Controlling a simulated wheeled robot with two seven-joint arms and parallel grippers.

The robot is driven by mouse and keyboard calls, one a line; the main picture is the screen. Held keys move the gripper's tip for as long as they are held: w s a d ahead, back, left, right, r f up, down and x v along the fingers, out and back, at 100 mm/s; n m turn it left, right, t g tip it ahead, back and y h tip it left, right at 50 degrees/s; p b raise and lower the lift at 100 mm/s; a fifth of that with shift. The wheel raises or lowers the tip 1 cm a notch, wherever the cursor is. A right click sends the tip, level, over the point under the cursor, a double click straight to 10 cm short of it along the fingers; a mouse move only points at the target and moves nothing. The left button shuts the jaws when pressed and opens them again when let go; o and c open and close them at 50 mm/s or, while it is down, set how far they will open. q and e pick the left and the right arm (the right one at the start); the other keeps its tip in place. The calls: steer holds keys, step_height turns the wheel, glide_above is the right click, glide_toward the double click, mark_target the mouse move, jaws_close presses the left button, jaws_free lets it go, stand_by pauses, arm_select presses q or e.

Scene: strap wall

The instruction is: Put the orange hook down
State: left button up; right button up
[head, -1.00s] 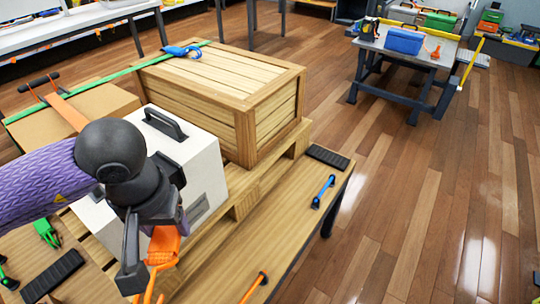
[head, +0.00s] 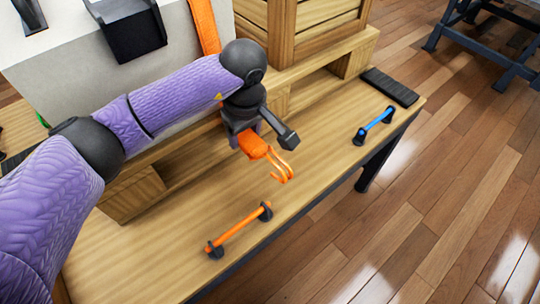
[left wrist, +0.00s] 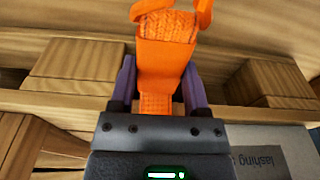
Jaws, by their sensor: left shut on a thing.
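The orange hook (head: 281,168) sits at the end of an orange strap. My left gripper (head: 247,135) is shut on its strap end, and the double-pronged hook sticks out in front of the jaws toward the table's front edge. In the left wrist view the hook end (left wrist: 166,48) stands between the two purple fingers, with woven strap around it. In the head view it lies over the wooden table (head: 330,150), in front of the pallet; I cannot tell whether it touches the tabletop. My right gripper is not in view.
An orange bar (head: 238,231) on dark mounts is near the table's front edge. A blue bar (head: 374,126) and a black ribbed pad (head: 390,87) are to the right. The pallet (head: 349,58) carries a wooden crate (head: 315,18) and a grey box (head: 65,70). The tabletop between the bars is clear.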

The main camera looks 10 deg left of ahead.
mark_target(248, 169)
arm_select(q)
step_height(248, 169, down, 10)
steer(key=b, duration=0.5)
steer(key=shift+r, duration=0.4)
steer(key=shift+f, duration=0.6)
steer(key=o, duration=0.8)
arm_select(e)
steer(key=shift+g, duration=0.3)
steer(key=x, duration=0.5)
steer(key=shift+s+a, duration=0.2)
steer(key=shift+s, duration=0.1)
arm_select(q)
steer(key=r+p, duration=0.2)
steer(key=r, duration=0.2)
steer(key=r+p, duration=0.3)
steer(key=r, duration=0.2)
steer(key=s+d+r+p, duration=0.1)
steer(key=r+p, duration=0.1)
steer(key=r, duration=0.2)
steer(key=shift+r+p, duration=0.15)
steer(key=shift+p, duration=0.15)
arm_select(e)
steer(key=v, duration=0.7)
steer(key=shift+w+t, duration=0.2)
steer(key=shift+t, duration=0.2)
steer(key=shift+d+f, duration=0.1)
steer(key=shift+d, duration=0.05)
